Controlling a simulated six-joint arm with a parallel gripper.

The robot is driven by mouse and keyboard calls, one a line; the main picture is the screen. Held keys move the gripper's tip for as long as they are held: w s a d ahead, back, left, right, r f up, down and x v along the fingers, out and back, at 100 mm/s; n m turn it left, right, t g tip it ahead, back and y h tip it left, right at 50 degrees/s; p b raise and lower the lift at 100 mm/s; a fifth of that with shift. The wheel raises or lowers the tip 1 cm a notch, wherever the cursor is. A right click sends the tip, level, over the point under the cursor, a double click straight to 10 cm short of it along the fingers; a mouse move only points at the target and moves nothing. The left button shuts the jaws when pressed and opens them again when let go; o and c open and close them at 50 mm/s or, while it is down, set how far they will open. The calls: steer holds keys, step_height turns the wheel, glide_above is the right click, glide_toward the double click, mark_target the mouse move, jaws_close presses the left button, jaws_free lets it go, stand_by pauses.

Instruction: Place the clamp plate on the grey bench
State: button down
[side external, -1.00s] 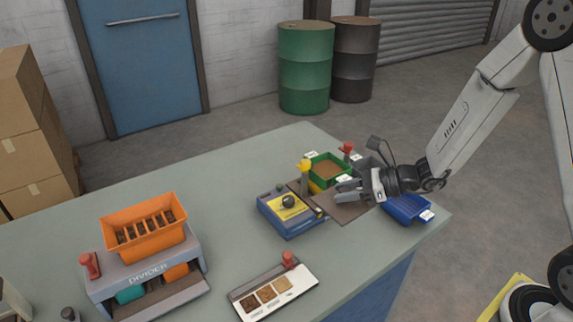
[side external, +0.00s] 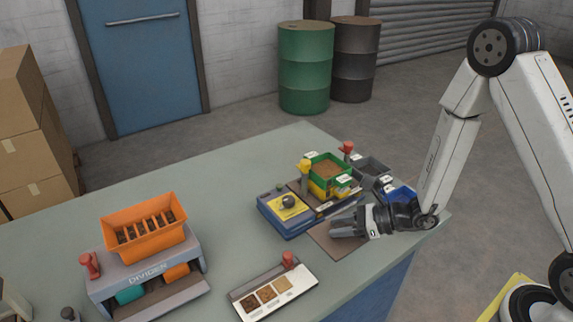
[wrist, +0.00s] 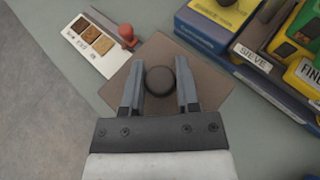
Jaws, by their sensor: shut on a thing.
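The clamp plate is a flat brown square with a dark round knob (wrist: 160,80) on its middle. The plate (wrist: 212,88) shows under my fingers in the wrist view and at the front right of the bench in the side view (side external: 340,250). My gripper (wrist: 157,70) has its fingers on both sides of the knob and is shut on it; in the side view my gripper (side external: 342,229) is low over the plate. The grey bench (side external: 225,185) lies under the plate. I cannot tell whether the plate touches it.
A blue device with a yellow label (side external: 288,208) and stacked green and yellow trays (side external: 326,168) stand behind the plate. A blue bin (side external: 399,194) is behind my gripper. A white sample strip (side external: 294,297) lies front left. The bench's front right edge is close.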

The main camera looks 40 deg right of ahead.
mark_target(337, 244)
steer(key=shift+f, duration=1.3)
steer(key=shift+f, duration=1.8)
steer(key=shift+f, duration=0.1)
steer(key=shift+c, duration=1.7)
jaws_free()
steer(key=shift+v, duration=6.05)
